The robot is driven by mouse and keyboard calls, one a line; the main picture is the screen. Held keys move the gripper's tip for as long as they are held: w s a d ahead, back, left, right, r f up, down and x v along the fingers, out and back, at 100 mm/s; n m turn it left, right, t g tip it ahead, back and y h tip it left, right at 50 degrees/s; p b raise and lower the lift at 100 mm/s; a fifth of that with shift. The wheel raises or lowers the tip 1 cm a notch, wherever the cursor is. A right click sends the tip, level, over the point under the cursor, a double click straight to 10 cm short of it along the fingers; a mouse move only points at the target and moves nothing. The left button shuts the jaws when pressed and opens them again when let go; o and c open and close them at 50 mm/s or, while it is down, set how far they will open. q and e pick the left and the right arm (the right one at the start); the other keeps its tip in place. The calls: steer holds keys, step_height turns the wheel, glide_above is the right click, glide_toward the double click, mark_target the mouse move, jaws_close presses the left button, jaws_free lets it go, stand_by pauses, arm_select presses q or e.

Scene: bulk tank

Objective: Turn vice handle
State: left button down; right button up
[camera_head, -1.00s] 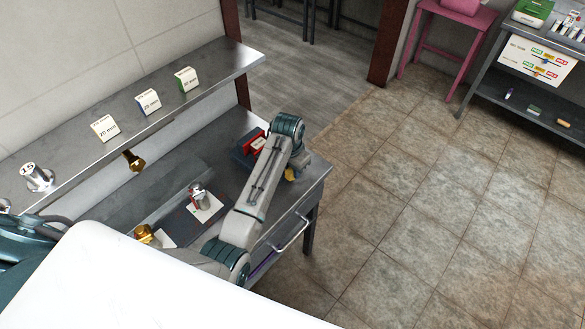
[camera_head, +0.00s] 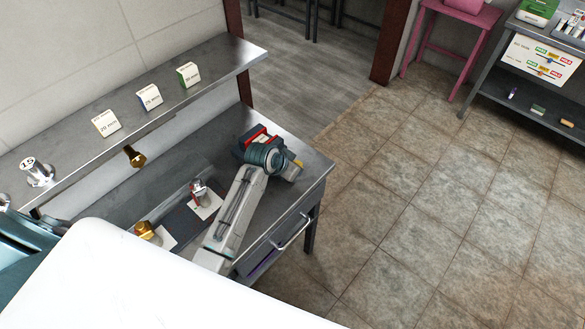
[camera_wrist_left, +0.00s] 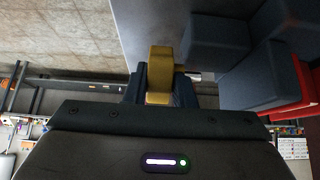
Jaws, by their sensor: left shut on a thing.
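The vice (camera_head: 257,136), dark blue with red, sits at the far right end of the metal bench, partly hidden by my left arm. Its yellow handle (camera_head: 298,164) shows just beyond my left gripper (camera_head: 290,170). In the left wrist view the yellow handle (camera_wrist_left: 160,72) lies between the dark fingertips of my left gripper (camera_wrist_left: 160,85), which is shut on it. The vice's dark blue blocks (camera_wrist_left: 250,55) and red part (camera_wrist_left: 300,104) are at the right of that view. My right gripper is not in view.
A shelf (camera_head: 215,68) above carries labelled boxes (camera_head: 148,97) and a metal cylinder (camera_head: 38,172). The tiled floor (camera_head: 400,200) is clear.

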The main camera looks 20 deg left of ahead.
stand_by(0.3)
arm_select(q)
steer(key=c, duration=1.2)
jaws_free()
steer(key=shift+s+a+r, duration=0.1)
steer(key=shift+s+r, duration=0.15)
steer(key=shift+r, duration=0.1)
steer(key=b+v, duration=0.3)
steer(key=v, duration=0.7)
